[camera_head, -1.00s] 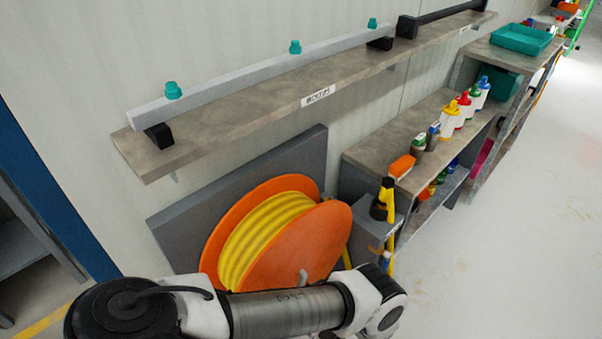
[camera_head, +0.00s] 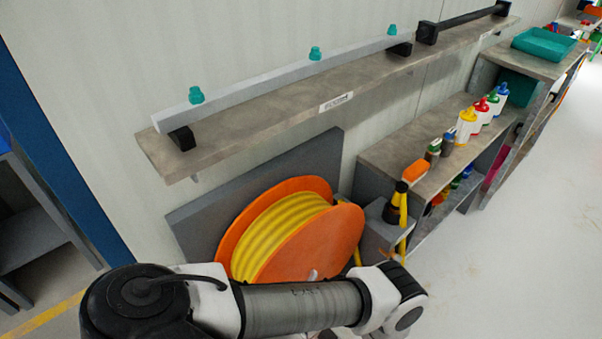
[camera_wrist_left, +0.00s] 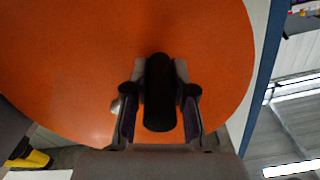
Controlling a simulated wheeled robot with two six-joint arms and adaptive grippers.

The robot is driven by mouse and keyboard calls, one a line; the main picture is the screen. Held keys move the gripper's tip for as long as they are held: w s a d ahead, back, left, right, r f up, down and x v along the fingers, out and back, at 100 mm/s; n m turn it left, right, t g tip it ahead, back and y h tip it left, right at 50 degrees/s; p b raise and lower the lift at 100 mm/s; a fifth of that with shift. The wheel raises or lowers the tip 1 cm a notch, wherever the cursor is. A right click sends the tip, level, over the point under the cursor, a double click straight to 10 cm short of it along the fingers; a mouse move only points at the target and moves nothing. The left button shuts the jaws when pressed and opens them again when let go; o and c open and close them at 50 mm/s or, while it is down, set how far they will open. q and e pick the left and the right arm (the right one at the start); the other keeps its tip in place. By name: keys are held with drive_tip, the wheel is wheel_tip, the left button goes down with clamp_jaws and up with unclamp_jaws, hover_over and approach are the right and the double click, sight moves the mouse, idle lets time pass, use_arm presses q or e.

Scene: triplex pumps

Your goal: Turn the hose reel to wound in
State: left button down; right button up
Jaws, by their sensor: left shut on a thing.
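The hose reel is a drum with orange side discs (camera_head: 325,240) and yellow hose (camera_head: 275,235) wound between them. It stands against a grey panel, and my left arm covers its lower part in the head view. In the left wrist view the orange disc (camera_wrist_left: 75,60) fills most of the picture. My left gripper (camera_wrist_left: 160,112) is shut on the black handle (camera_wrist_left: 160,85), which stands out from the disc. A small metallic hub (camera_wrist_left: 117,106) shows left of the fingers. The handle and my left gripper are hidden in the head view. My right gripper is not in view.
A shelf (camera_head: 240,125) with a grey bar runs along the wall above the reel. A bench (camera_head: 400,148) with several bottles stands to the right, beside a grey box (camera_head: 378,235) with a black and yellow nozzle (camera_head: 398,205). Open floor (camera_head: 500,270) lies at right.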

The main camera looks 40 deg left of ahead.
use_arm(q)
drive_tip(key=shift+s+r, duration=0.2)
drive_tip(key=shift+r, duration=0.1)
drive_tip(key=c, duration=1)
unclamp_jaws()
drive_tip(key=shift+a, duration=0.1)
drive_tip(key=shift+o, duration=0.2)
